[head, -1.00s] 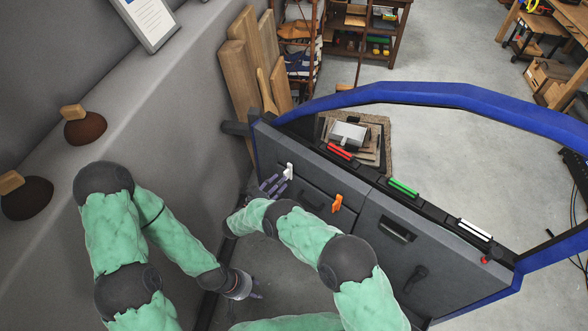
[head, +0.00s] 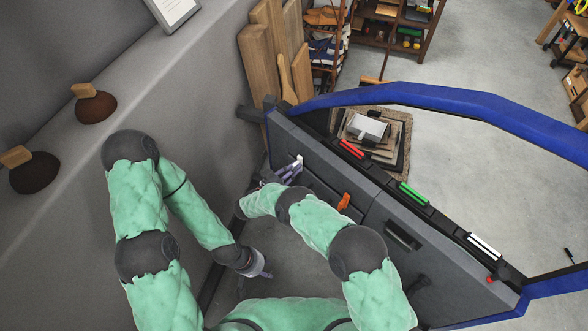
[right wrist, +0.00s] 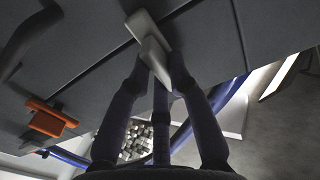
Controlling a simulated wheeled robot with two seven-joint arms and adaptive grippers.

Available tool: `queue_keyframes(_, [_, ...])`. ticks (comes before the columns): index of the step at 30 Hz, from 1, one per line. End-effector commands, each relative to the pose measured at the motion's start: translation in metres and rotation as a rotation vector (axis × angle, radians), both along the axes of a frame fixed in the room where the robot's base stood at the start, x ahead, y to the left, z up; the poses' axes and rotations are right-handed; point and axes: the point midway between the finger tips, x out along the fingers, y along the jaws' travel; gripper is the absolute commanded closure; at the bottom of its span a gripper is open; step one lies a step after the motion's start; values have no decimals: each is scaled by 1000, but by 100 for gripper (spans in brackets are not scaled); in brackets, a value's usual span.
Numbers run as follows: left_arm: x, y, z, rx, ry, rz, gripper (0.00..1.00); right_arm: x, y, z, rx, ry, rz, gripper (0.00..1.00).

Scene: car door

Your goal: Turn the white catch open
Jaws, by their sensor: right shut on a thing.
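The white catch (head: 299,160) is on the grey inner panel of the car door (head: 392,190), near its far left end. My right gripper (head: 290,172) is at the catch, with its fingers shut on it. In the right wrist view the white catch (right wrist: 148,38) sits between my right fingertips (right wrist: 160,68), its lever slanting across the panel. The fingers hide part of it. My left gripper (head: 262,268) hangs low, away from the door, and looks empty; its fingers are too small to judge.
An orange catch (head: 343,201) is on the same panel, right of the white one; it also shows in the right wrist view (right wrist: 47,118). Red (head: 352,149), green (head: 413,194) and white (head: 484,245) bars line the door's top. A grey wall (head: 150,90) stands at left.

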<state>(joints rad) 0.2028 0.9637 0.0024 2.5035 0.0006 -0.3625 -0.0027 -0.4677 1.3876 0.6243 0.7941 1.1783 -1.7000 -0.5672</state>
Motion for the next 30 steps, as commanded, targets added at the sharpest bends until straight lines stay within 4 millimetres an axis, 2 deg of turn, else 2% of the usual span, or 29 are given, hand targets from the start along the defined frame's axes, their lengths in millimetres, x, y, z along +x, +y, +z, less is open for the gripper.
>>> queue_keyframes(11, [0,0,-8,0,0,0,60,0,-1,-1,73,-77,-1,100])
queue_keyframes(30, [0,0,-42,0,0,0,60,-1,-2,-6,472,-490,0,100])
